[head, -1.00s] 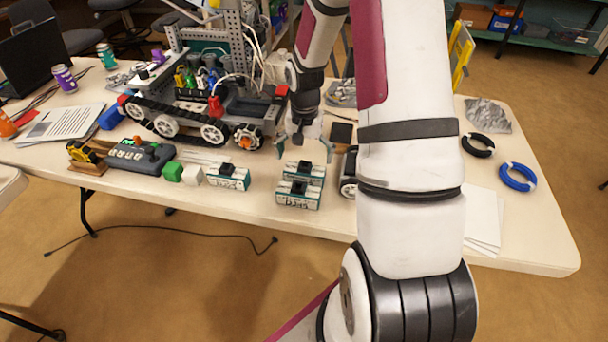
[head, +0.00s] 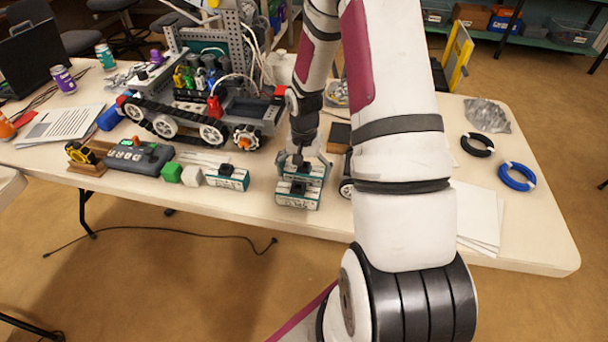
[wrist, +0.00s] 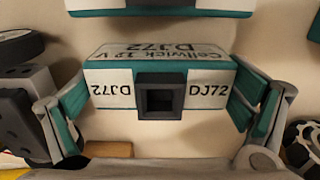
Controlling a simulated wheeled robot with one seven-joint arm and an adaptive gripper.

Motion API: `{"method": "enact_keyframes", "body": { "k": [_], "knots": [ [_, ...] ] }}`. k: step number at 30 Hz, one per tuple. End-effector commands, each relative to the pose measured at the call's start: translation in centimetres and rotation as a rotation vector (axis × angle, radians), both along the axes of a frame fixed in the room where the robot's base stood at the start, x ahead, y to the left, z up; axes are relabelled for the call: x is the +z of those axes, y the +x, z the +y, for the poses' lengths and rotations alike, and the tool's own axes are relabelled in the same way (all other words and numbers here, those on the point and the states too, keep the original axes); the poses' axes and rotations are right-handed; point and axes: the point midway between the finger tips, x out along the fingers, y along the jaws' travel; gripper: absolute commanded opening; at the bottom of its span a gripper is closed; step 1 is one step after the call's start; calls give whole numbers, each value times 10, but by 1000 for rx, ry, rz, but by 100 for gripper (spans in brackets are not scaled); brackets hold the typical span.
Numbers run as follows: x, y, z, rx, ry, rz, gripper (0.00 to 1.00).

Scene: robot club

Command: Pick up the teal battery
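Three teal-and-white batteries lie on the table. The far one of the middle pair (head: 315,172) sits between the fingers of my gripper (head: 303,170). In the wrist view this battery (wrist: 160,92) shows a white label reading "DJ72" and a dark square socket. My gripper is open, with one teal-padded finger beside each end of it; the pads look very close, and I cannot tell whether they touch. The near battery (head: 297,196) lies just in front, and its edge shows at the top of the wrist view (wrist: 160,6). The third battery (head: 228,178) lies to the left.
A tracked robot (head: 200,120) stands behind and left. Green (head: 172,172) and white cubes (head: 192,176) sit by the left battery. A dark wheeled object (head: 347,185) is close on the right. Cable coils (head: 517,177) and white sheets (head: 480,215) lie farther right.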

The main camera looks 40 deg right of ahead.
Motion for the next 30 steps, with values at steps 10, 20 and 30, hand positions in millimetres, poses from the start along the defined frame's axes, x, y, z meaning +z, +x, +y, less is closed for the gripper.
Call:
{"method": "enact_keyframes", "body": {
  "k": [10, 20, 30],
  "knots": [
    [5, 1, 0, 0, -1, -3, 45],
    [59, 2, -1, 0, -3, -6, 45],
    [99, 1, 0, -1, -1, -3, 45]
  ]
}}
